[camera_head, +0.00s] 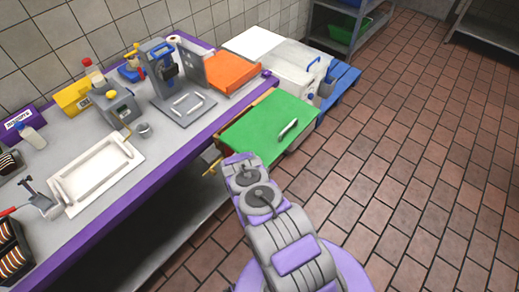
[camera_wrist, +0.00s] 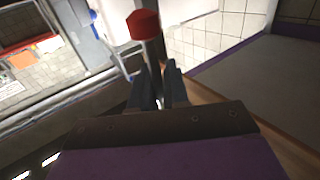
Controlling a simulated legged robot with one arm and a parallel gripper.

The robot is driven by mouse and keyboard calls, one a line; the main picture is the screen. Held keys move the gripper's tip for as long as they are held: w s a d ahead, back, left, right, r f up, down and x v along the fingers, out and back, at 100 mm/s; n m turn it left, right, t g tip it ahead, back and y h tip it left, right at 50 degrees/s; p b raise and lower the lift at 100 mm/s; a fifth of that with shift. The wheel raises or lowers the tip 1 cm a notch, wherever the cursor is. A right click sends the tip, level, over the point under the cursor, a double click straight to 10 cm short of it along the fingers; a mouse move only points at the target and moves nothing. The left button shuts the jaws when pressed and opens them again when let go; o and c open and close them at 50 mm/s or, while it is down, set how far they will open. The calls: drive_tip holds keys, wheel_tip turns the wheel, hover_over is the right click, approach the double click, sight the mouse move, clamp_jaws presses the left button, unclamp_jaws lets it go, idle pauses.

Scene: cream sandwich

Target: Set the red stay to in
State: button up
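The red stay shows in the wrist view as a red cap (camera_wrist: 143,24) on a dark post. The post runs down toward the gap between the fingertips of my gripper (camera_wrist: 159,68). The two dark fingers stand a little apart, with a narrow light gap between them. I cannot tell whether they touch the post or are clamped on it. In the head view my arm reaches to the counter's near side by the green lid, and its own links hide the gripper. The red stay cannot be made out there.
A green lid (camera_head: 268,124) with a handle lies beside the purple-edged counter (camera_head: 101,226). An orange tray (camera_head: 232,72), a grey press (camera_head: 184,104) and a white tray (camera_head: 97,174) stand on or by the counter. The tiled floor at right (camera_head: 430,170) is clear.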

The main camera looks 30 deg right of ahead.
drive_tip(key=o, duration=0.4)
drive_tip(key=a, duration=0.2)
drive_tip(key=shift+w+a+r, duration=0.1)
drive_tip(key=shift+w+a, duration=0.2)
drive_tip(key=shift+s+d, duration=0.45)
drive_tip(key=shift+d, duration=0.25)
drive_tip(key=v, duration=1.6)
drive_tip(key=shift+a+f, duration=0.2)
drive_tip(key=shift+a, duration=0.3)
drive_tip(key=shift+s+a+r, duration=0.15)
drive_tip(key=shift+s+a, duration=0.1)
drive_tip(key=shift+a, duration=0.3)
drive_tip(key=shift+c, duration=0.4)
